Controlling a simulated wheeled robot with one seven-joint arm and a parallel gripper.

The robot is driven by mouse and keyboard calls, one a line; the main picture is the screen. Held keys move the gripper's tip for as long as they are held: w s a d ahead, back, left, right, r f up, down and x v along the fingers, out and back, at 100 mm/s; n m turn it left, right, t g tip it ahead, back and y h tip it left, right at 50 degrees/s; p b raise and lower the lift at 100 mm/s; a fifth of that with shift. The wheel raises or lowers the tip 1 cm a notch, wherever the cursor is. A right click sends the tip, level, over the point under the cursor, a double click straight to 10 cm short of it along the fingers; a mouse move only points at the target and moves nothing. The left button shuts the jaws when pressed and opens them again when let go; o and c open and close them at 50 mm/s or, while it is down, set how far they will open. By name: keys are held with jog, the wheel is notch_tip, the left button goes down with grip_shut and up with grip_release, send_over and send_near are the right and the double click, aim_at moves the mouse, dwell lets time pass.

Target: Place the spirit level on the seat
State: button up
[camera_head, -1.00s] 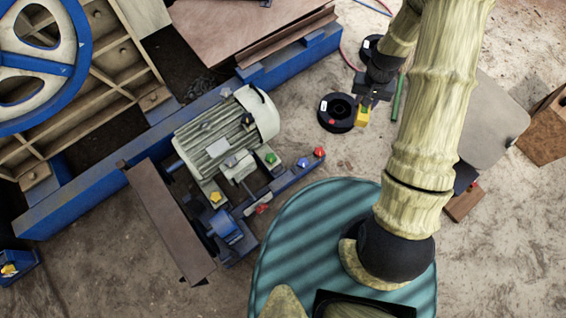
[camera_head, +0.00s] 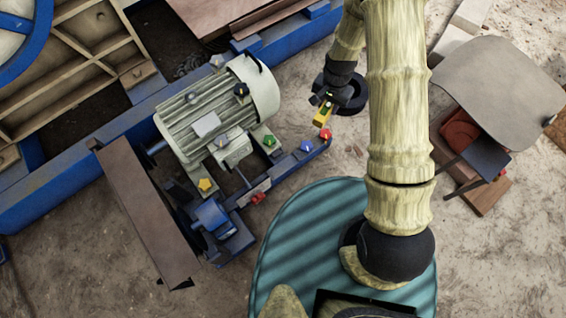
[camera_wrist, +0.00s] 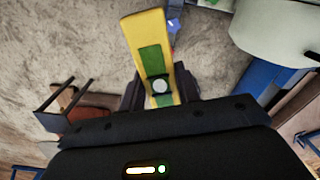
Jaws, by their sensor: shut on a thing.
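The spirit level is a yellow bar with a green middle. It shows in the wrist view (camera_wrist: 150,38), pointing away from me between the dark fingers of my gripper (camera_wrist: 158,92). In the head view my gripper (camera_head: 327,92) is shut on the level (camera_head: 322,117) and holds it near the red knob at the end of the motor's blue rail. A small dark seat (camera_head: 485,158) with thin legs stands at the right, partly under a grey rounded panel. It seems to show at the left of the wrist view (camera_wrist: 62,100). The level is well apart from it.
A pale green motor (camera_head: 215,110) sits on a blue frame with coloured knobs. The grey panel (camera_head: 495,85) and a red bin (camera_head: 458,132) are near the seat. Open floor lies between the motor and seat.

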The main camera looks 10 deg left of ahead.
jog(key=s+a+f+m+b, duration=0.1)
jog(key=a+f+b, duration=0.3)
jog(key=f+b, duration=0.4)
jog(key=s+a+f+m+b, duration=0.2)
jog(key=f+b, duration=0.7)
jog(key=f, duration=0.5)
jog(key=s+a+f+m+b, duration=0.1)
jog(key=s+a+f+b, duration=0.2)
jog(key=a+f+b, duration=0.4)
notch_tip(320, 180, down, 4)
jog(key=shift+s+r+b, duration=0.1)
jog(key=shift+s+b, duration=0.05)
jog(key=shift+b, duration=1.1)
jog(key=b, duration=0.4)
send_over(283, 167)
notch_tip(283, 167, down, 6)
jog(key=shift+f, duration=0.1)
jog(key=shift+f, duration=0.15)
notch_tip(283, 167, down, 4)
jog(key=b, duration=0.2)
jog(key=shift+b, duration=0.35)
jog(key=shift+r, duration=0.25)
